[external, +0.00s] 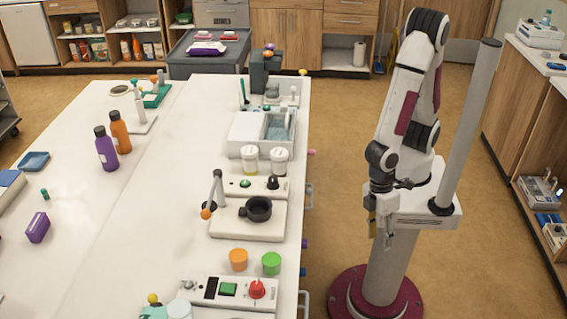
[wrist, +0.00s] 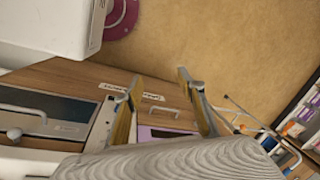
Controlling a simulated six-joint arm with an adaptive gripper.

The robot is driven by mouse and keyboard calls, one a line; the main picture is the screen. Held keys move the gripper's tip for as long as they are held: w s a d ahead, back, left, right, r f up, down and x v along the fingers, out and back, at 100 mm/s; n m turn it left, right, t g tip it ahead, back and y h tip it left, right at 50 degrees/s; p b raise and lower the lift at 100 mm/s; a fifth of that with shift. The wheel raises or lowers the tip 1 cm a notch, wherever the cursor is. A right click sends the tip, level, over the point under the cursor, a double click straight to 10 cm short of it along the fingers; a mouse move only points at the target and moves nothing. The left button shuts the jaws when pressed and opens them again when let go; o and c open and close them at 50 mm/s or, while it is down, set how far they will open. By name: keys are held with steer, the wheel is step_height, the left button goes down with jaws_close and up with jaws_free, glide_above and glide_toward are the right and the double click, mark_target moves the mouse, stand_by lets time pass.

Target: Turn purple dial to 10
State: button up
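I cannot make out a purple dial with readable marks in either view. A small purple knob-like spot (external: 304,243) shows at the bench's right edge in the external view, too small to identify. A purple-topped piece (external: 269,46) sits on the dark device at the back. A red dial (external: 257,289) is on the front panel, and a black dial (external: 272,183) is on a panel farther back. My gripper (external: 388,232) hangs right of the bench, apart from all of these. In the wrist view my gripper (wrist: 160,77) has its fingers spread with nothing between them.
Purple (external: 106,150) and orange (external: 120,133) bottles stand at left. Drawer fronts (wrist: 55,112) show below my gripper in the wrist view.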

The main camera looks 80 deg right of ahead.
steer(key=s+a+f+t, duration=0.1)
steer(key=s+a+f, duration=0.25)
steer(key=f, duration=0.65)
steer(key=m+t+h, duration=0.3)
steer(key=m+t, duration=0.1)
steer(key=t, duration=1)
glide_toward(303, 243)
steer(key=f, duration=0.1)
steer(key=shift+d+f, duration=0.15)
steer(key=shift+d, duration=0.3)
steer(key=shift+w, duration=0.1)
steer(key=x, duration=0.7)
steer(key=shift+w+f, duration=0.25)
